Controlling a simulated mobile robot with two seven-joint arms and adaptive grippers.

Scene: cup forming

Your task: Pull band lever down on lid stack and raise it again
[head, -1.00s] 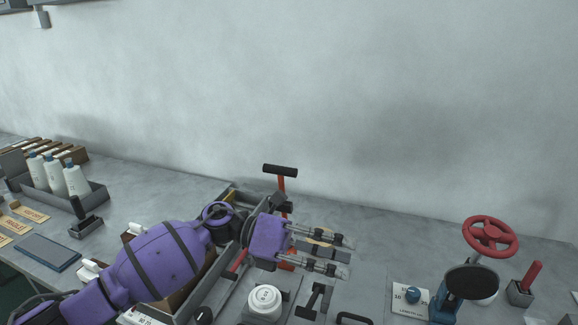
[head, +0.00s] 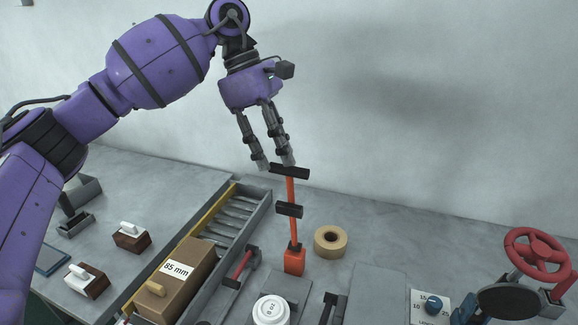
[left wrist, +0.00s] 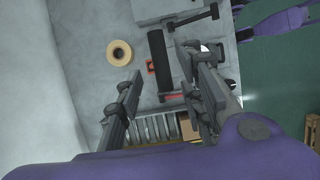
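The band lever (head: 291,188) is an upright red bar with a black crosswise handle (head: 290,172), a black collar lower down and an orange base. My left gripper (head: 276,164) points down at the handle from above, its fingers apart. In the left wrist view, the black handle (left wrist: 158,58) shows between the two open fingers (left wrist: 158,66); contact cannot be told. A white round lid stack (head: 270,309) sits in front of the lever, cut by the lower edge. My right gripper is not in view.
A tan tape roll (head: 330,241) lies right of the lever. A grey roller tray (head: 232,228) with a box marked 85 mm (head: 178,280) is on the left. A red handwheel (head: 538,252) stands at the far right. The wall is behind.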

